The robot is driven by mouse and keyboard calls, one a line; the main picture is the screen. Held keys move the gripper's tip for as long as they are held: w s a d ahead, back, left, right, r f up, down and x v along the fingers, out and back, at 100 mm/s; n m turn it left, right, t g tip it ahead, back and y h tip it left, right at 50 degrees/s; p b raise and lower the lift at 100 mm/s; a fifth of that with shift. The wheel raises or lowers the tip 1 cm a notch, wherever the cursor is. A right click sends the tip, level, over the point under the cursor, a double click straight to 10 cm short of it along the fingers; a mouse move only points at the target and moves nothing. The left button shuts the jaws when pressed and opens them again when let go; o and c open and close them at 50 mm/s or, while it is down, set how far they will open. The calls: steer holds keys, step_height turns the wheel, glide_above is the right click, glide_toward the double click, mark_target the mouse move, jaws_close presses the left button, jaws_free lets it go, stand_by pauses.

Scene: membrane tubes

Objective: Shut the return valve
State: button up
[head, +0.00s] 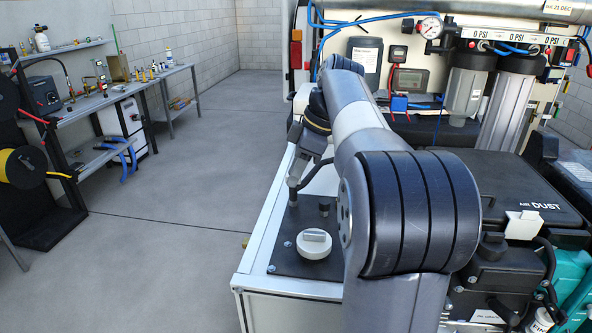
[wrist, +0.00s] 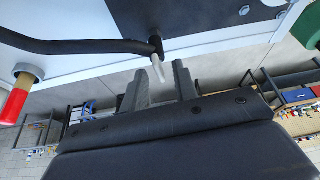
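No part is readable as the return valve by label. In the wrist view, a black fitting (wrist: 155,41) with a pale, short rod (wrist: 159,70) sits at the end of a black bent tube (wrist: 80,46). My gripper (wrist: 162,78) is open, its two dark fingers apart, with the rod's tip near or between the fingertips; whether they touch it I cannot tell. A red-tipped part (wrist: 13,103) with a yellow band and pale collar shows at the left edge. A green round part (wrist: 305,32) shows at the right edge. In the head view my arm hides most of this area.
In the head view, a white knob (head: 314,243) stands on a dark plate (head: 285,262) left of my arm. Black cases (head: 520,190) and filter housings (head: 467,92) crowd the right. A workbench (head: 125,88) stands at left; the grey floor (head: 190,150) between is clear.

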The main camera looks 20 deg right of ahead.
jaws_close()
stand_by(0.3)
steer(key=shift+m+t, duration=0.3)
steer(key=shift+m, duration=0.4)
jaws_free()
steer(key=v, duration=1)
steer(key=shift+r, duration=0.35)
